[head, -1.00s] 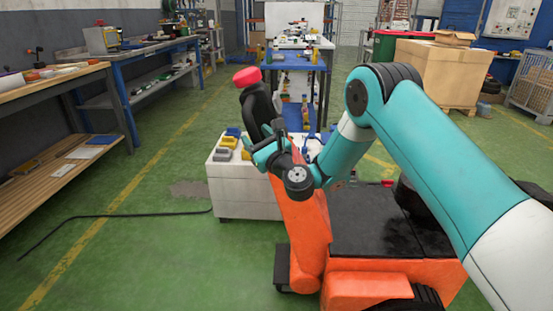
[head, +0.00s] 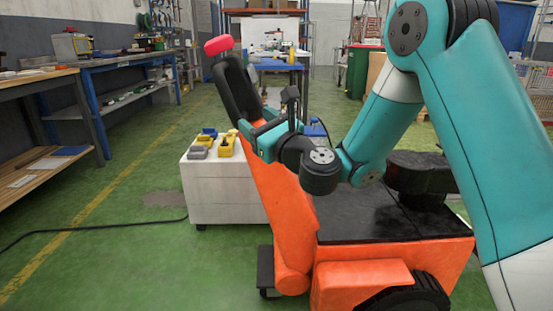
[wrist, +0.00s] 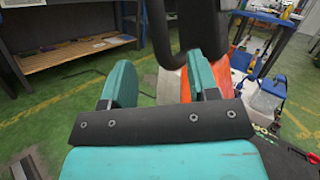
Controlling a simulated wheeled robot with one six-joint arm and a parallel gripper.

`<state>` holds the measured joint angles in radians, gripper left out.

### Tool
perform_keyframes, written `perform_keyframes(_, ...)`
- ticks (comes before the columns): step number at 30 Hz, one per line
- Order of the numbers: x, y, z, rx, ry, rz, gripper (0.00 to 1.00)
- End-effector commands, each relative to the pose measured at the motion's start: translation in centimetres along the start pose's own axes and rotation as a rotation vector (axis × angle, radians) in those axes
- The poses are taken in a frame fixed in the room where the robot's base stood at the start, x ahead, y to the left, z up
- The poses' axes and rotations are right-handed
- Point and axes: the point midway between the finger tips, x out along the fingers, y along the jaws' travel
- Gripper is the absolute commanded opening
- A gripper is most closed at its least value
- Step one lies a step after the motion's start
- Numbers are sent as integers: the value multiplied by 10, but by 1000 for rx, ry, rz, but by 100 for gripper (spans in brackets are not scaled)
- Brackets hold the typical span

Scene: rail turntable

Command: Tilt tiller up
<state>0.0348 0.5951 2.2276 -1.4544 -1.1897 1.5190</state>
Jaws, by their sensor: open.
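The orange tiller arm (head: 275,200) leans up and left from the front of an orange cart (head: 360,278). It ends in a black loop handle (head: 232,92) with a red cap (head: 218,46). My gripper (head: 257,132) is open at the lower end of the handle and overlaps it in the head view.
A white cabinet (head: 222,203) with yellow and grey bins stands behind the tiller. Workbenches (head: 50,95) line the left wall. A black cable (head: 90,231) lies on the green floor at left. Open floor lies left of the cart.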

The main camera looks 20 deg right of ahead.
Motion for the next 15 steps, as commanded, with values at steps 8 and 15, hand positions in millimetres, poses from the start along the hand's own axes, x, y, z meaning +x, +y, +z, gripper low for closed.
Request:
perform_keyframes(8,-42,0,-5,-1,-2,-2,55)
perform_keyframes(15,-58,0,-1,1,-1,-1,55)
